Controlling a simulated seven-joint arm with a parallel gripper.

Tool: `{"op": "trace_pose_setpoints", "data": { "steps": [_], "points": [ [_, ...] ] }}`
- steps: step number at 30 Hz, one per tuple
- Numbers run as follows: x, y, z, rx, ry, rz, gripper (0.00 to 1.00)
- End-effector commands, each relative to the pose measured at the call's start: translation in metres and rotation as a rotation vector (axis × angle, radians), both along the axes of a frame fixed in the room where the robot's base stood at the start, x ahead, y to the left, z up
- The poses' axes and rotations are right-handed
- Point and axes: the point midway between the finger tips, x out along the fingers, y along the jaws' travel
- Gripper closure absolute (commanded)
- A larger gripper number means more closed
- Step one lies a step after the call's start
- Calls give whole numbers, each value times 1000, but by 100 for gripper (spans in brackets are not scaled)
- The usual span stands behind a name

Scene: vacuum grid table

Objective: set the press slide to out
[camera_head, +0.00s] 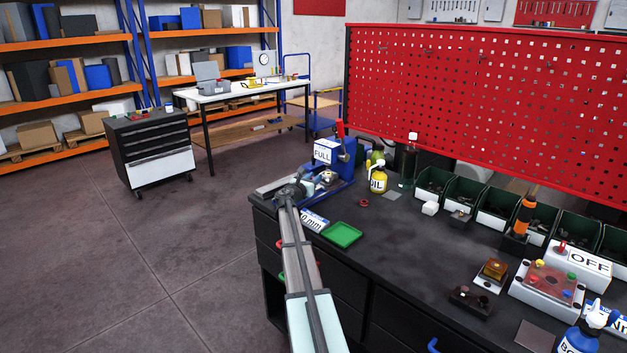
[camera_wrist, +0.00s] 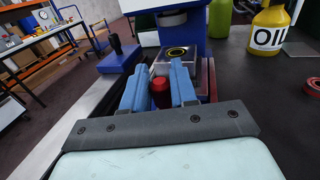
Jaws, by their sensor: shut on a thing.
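The blue press (camera_head: 346,168) stands at the far left end of the dark workbench, with a red-tipped lever on top and a white sign reading FULL. In the wrist view, its blue column (camera_wrist: 185,28) rises straight ahead. The press slide (camera_wrist: 203,72) sits low in front of it, with a yellow-and-black ringed part on it. A red knob (camera_wrist: 160,92) is at the slide's near side. My gripper (camera_wrist: 160,76) has its blue fingers shut on this knob. In the head view, my gripper (camera_head: 305,188) reaches the press front and hides most of the slide and knob.
A yellow OIL bottle (camera_head: 377,180) stands right of the press. A green tray (camera_head: 342,235) and a white label plate (camera_head: 314,220) lie near my arm. A blue block with a black handle (camera_wrist: 119,58) is left of my fingers. Green bins (camera_head: 465,193) line the back.

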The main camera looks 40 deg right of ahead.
Motion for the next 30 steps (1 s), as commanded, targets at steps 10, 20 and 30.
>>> {"op": "trace_pose_setpoints", "data": {
  "steps": [10,20,30],
  "points": [
    [-1,25,0,0,0,3,100],
    [-1,115,0,0,0,4,100],
    [0,146,0,0,0,1,100]
  ]
}}
